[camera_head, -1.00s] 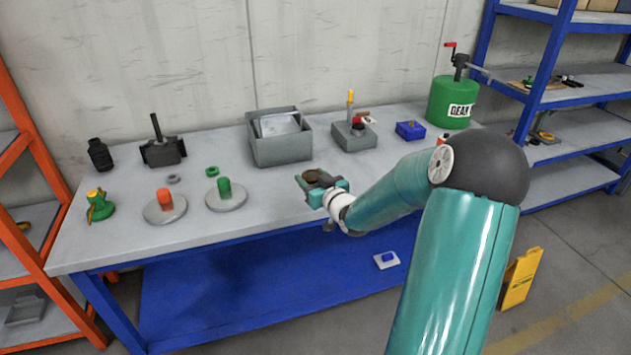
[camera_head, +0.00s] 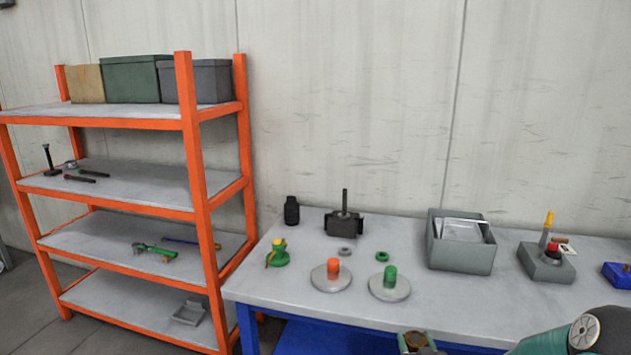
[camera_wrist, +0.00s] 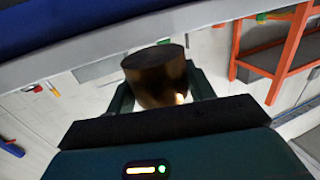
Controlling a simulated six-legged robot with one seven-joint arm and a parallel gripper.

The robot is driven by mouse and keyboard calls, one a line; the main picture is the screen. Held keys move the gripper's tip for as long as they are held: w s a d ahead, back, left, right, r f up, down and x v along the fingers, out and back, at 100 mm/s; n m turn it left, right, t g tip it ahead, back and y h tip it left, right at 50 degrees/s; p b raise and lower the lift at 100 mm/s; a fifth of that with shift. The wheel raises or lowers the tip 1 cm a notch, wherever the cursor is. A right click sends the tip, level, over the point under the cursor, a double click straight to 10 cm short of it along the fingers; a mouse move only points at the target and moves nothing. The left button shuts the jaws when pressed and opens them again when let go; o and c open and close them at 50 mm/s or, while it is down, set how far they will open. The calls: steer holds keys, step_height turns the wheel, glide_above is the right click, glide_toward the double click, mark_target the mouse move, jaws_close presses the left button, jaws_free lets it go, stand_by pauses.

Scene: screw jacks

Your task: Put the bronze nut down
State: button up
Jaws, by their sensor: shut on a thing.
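The bronze nut (camera_wrist: 158,77) is a dark brown-bronze cylinder between my fingers in the wrist view. My gripper (camera_wrist: 160,92) is shut on it, with one finger on each side. In the head view the nut (camera_head: 416,340) shows small at the bottom edge, in my gripper (camera_head: 416,347), which is partly cut off by the frame. The gripper is in front of the table's front edge, to the right of the green-post disc. The grey table (camera_head: 390,308) is beyond it.
Discs with an orange post (camera_head: 333,270) and a green post (camera_head: 389,278) stand near the table's front. A grey bin (camera_head: 462,255) is behind, right of them. An orange shelf rack (camera_head: 197,180) stands left.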

steer(key=s+a+f, duration=0.5)
steer(key=a+f, duration=0.4)
steer(key=a, duration=0.2)
steer(key=w+d+r, duration=0.1)
steer(key=d+r, duration=0.2)
steer(key=d, duration=0.1)
steer(key=w+d+r, duration=0.2)
steer(key=d+r, duration=0.2)
steer(key=w+d+r, duration=0.2)
steer(key=d+r, duration=0.1)
steer(key=d, duration=0.1)
steer(key=shift+w+d+r, duration=0.2)
steer(key=shift+d+r, duration=0.1)
steer(key=shift+d, duration=0.05)
steer(key=s+d+r+m+h, duration=0.1)
steer(key=d+r, duration=1.1)
steer(key=d, duration=0.3)
steer(key=shift+s+d+r+h, duration=0.2)
steer(key=shift+d+r+h, duration=0.05)
steer(key=shift+h, duration=0.05)
